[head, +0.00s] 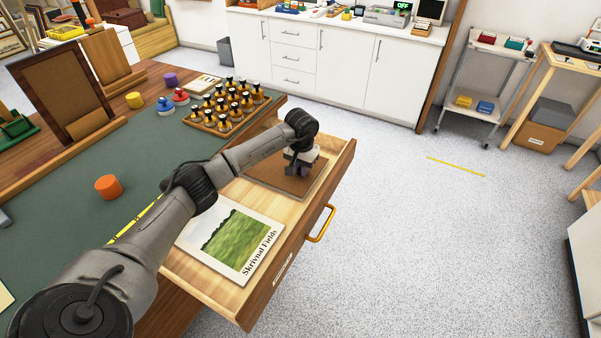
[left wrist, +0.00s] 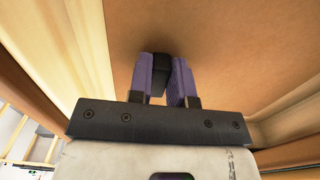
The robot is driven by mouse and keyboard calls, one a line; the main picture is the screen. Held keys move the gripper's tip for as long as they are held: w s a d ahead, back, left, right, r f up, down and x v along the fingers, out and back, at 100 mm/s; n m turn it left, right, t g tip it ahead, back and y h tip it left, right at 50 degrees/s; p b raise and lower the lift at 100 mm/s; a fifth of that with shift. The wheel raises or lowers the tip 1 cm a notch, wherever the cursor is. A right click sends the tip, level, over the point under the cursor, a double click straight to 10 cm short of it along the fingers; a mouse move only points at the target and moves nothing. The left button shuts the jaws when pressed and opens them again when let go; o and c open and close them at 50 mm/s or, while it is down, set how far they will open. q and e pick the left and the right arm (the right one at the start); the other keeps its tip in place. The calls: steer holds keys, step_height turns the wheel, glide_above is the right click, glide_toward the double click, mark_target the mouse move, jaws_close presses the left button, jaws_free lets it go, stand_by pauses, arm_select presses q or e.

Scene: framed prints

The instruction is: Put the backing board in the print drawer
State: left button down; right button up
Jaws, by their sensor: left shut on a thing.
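The backing board (head: 284,184) is a flat brown panel inside the open wooden print drawer (head: 325,192), at its far end. It lies about flat. In the left wrist view the board (left wrist: 215,40) fills most of the picture, with a pale wooden drawer wall at left. My left gripper (head: 298,170) is above the board, pointing down. Its purple fingers (left wrist: 163,78) are shut on a black tab on the board's face. The board's underside is hidden, so I cannot tell whether it rests on the drawer floor. My right gripper is not in view.
A print with a green field (head: 232,240) lies in the drawer's near part. Open floor lies right of the drawer.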

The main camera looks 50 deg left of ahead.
arm_select(q)
steer(key=shift+f, duration=0.5)
steer(key=c, duration=1.1)
jaws_free()
steer(key=shift+o, duration=0.2)
step_height(320, 180, up, 11)
steer(key=p, duration=0.4)
steer(key=shift+f, duration=0.1)
steer(key=shift+r, duration=0.65)
